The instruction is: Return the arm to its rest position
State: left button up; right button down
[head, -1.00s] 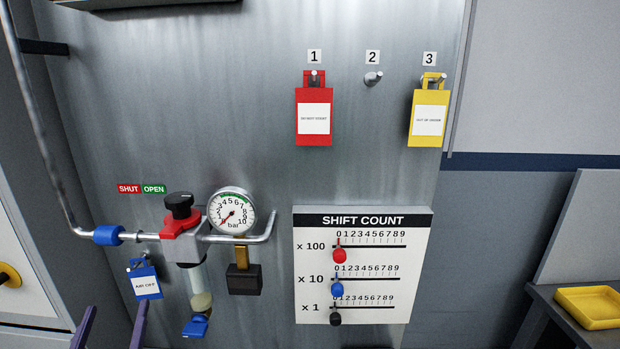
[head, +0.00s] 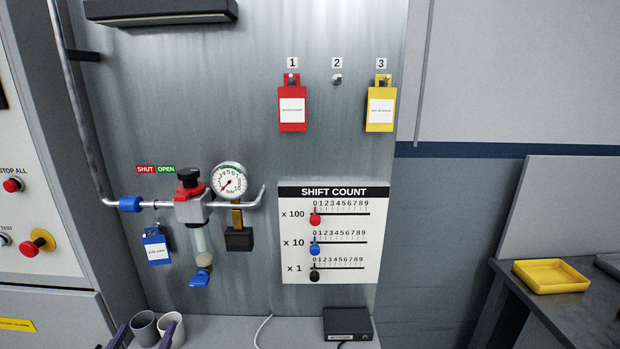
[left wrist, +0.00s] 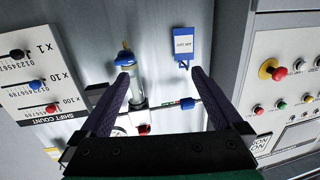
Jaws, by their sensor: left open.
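My left gripper (head: 143,338) shows at the bottom left of the head view, only its two purple fingers in sight. In the left wrist view its fingers (left wrist: 157,88) are spread apart with nothing held between them. Beyond them is the panel with the pipe, the clear bowl with a blue tap (head: 201,277) and the blue tag (head: 157,246). In the head view the fingers overlap the area of two cups (head: 171,329) at the panel's foot; I cannot tell whether they touch. My right gripper is in neither view.
The pressure gauge (head: 229,180) and red-collared valve (head: 190,192) sit on the pipe. The shift count board (head: 330,270) is right of them. Red (head: 292,115) and yellow (head: 380,115) tags hang on hooks 1 and 3; hook 2 (head: 337,79) is bare. A yellow tray (head: 551,276) lies on the right-hand table.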

pick_arm(q)
jog(key=s+d+f+m+g+h, duration=0.1)
jog(key=s+d+f+g+h, duration=0.1)
jog(key=s+d+f+g, duration=0.3)
jog(key=d+f+m+g+h, duration=0.1)
jog(key=d+f+g, duration=0.1)
jog(key=f, duration=0.4)
jog(key=s+d+f+m+g, duration=0.2)
jog(key=s+f+g, duration=0.45)
jog(key=s, duration=0.35)
notch_tip(320, 180, down, 26)
jog(key=s+g+b, duration=0.2)
jog(key=b, duration=0.3)
jog(key=s+a+f+b, duration=0.2)
jog(key=s+f+b, duration=0.3)
jog(key=s+f, duration=1.2)
notch_tip(320, 180, down, 4)
jog(key=shift+a+g, duration=0.35)
jog(key=shift+g, duration=0.1)
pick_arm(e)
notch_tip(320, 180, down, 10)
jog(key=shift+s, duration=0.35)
